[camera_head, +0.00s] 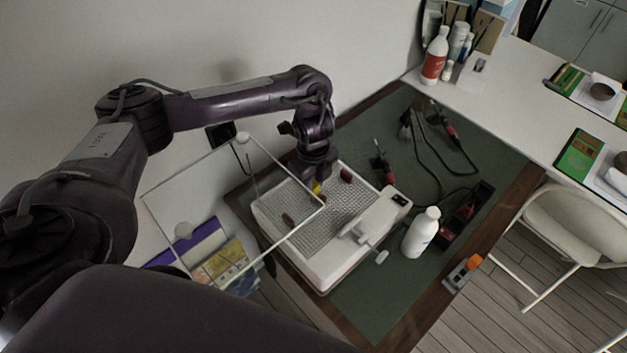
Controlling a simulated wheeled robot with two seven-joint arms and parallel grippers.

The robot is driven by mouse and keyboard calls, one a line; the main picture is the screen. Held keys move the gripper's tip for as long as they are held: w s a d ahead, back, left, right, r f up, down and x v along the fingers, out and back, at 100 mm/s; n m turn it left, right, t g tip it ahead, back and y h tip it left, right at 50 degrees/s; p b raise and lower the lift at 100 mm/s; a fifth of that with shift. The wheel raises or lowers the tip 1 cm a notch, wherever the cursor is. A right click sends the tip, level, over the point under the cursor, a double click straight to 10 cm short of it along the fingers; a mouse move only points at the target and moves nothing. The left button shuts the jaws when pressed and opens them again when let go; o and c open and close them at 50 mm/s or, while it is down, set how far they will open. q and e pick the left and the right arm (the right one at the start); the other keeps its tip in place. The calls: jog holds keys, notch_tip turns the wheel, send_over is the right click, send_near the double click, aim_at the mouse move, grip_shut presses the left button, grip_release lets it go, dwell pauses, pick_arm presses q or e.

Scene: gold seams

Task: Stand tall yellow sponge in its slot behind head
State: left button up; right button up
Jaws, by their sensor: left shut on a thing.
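My left gripper (317,174) points down over the back part of a white machine and is shut on the yellow sponge (316,187). Only a small piece of the sponge shows below the jaws. I cannot tell whether it touches the surface below. The white machine (322,283) has a grey perforated bed. Its head (378,217) is a white block on the right side, with a dark switch plate. The sponge is to the left of the head in the picture. I cannot make out the slot. My right gripper is not in view.
A clear panel (203,158) stands over the machine's left side. Dark red pieces (346,175) lie on the bed. A white bottle (421,232) and a soldering tool (383,163) with cables are on the green mat (372,303). The front of the mat is clear.

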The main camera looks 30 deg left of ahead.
pick_arm(q)
jog(key=shift+f+b, duration=0.8)
jog(key=shift+f, duration=0.45)
dwell(0.4)
jog(key=o, duration=1)
jog(key=shift+o, duration=0.2)
jog(key=shift+r, duration=0.15)
jog(key=shift+r+p, duration=3.35)
